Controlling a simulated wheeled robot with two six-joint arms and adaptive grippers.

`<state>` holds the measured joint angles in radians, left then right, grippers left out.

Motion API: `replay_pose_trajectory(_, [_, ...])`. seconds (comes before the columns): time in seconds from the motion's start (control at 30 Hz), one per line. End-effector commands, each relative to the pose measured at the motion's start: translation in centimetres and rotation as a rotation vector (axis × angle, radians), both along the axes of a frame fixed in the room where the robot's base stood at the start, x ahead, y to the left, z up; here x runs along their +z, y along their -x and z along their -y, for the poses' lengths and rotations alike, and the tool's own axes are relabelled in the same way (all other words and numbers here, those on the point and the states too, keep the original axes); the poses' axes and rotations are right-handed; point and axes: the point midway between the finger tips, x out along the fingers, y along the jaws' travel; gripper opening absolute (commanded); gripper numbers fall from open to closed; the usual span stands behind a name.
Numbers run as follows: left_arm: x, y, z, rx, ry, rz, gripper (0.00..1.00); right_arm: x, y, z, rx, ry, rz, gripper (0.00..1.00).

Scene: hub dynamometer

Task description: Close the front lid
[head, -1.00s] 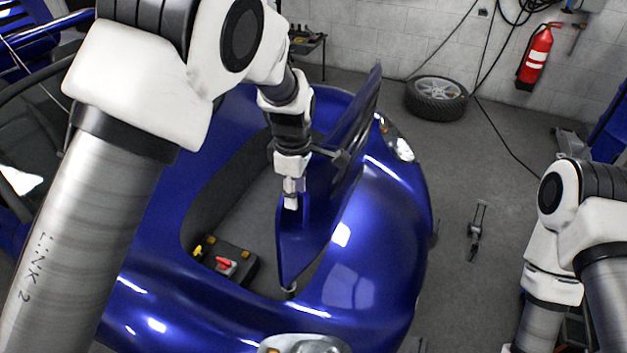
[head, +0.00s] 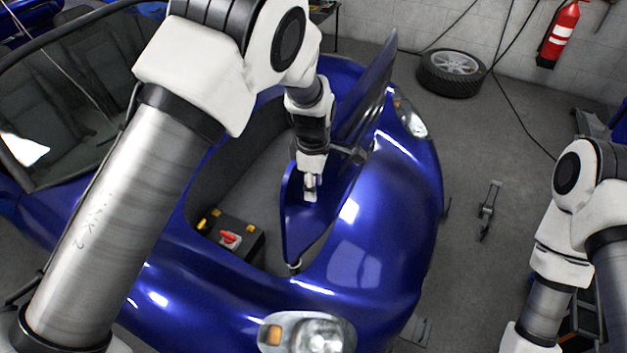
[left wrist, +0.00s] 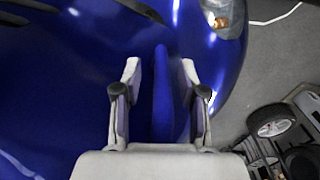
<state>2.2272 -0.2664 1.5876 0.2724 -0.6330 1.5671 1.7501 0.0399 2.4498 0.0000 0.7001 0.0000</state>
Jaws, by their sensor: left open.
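The front lid (head: 298,222) is a blue panel standing raised and tilted over the open front compartment of the blue car. Its dark inner side faces up and right in the head view. My left gripper (head: 311,186) is at the lid's raised edge, in front of part of the panel. In the left wrist view the lid's edge (left wrist: 162,95) lies between the two spread fingers of the left gripper (left wrist: 160,72), with a gap visible on each side. My right arm shows at the lower right of the head view, but its gripper is out of frame.
A black box with a red part (head: 230,238) sits inside the compartment (head: 225,190). A headlight (head: 315,333) is at the near fender. A loose tire (head: 450,72) and a small stand (head: 489,210) are on the floor. Open floor lies right of the car.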

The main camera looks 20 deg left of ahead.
Motion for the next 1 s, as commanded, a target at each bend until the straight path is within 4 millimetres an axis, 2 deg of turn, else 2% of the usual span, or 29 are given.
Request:
replay_pose_trajectory(0.1, [0.0, 0.0, 0.0, 0.0, 0.0, 0.001, 0.41, 0.0, 0.0, 0.0, 0.0, 0.0, 0.0, 0.4])
replay_pose_trajectory(0.13, [0.0, 0.0, 0.0, 0.0, 0.0, 0.001, 0.34, 0.0, 0.0, 0.0, 0.0, 0.0, -0.001, 0.4])
replay_pose_trajectory(0.23, [0.0, 0.0, 0.0, 0.0, 0.0, 0.001, 0.0, 0.0, 0.0, 0.0, 0.0, 0.0, -0.001, 0.4])
replay_pose_trajectory(0.5, [-0.1, 0.0, -0.2, 0.0, 0.003, -0.002, 0.0, 0.0, 0.0, 0.0, 0.0, 0.0, -0.001, 0.4])
replay_pose_trajectory(0.67, [0.0, -0.2, -1.4, 0.004, 0.031, -0.009, 0.0, 0.1, 0.0, 0.0, 0.0, 0.0, -0.001, 0.4])
replay_pose_trajectory(0.87, [-0.2, -1.0, -5.5, 0.008, 0.12, -0.026, 0.0, 0.3, 0.0, 0.0, 0.0, 0.0, -0.001, 0.4])
replay_pose_trajectory(1.0, [-1.0, -1.8, -9.9, 0.011, 0.215, -0.043, 0.0, 0.2, 0.0, 0.0, 0.0, 0.0, -0.001, 0.4])
